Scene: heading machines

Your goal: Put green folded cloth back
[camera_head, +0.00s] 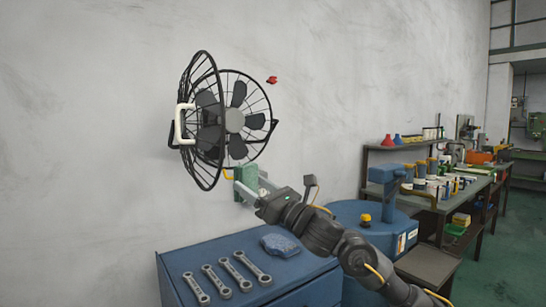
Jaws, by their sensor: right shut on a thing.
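My right gripper (254,193) reaches in from the lower right and is shut on a pale green piece, which looks like the green folded cloth (246,176). It holds this piece up in front of the grey wall, just below the black fan and above the blue cabinet. The gripper's fingers partly hide it, so its full shape cannot be told. My left gripper is not in view.
The fan (234,120) is on the wall with its wire guard swung open. On the blue cabinet (205,258) lie several wrenches (220,280) and a blue folded cloth (281,245). A blue machine (378,222) and a cluttered workbench (460,190) stand to the right.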

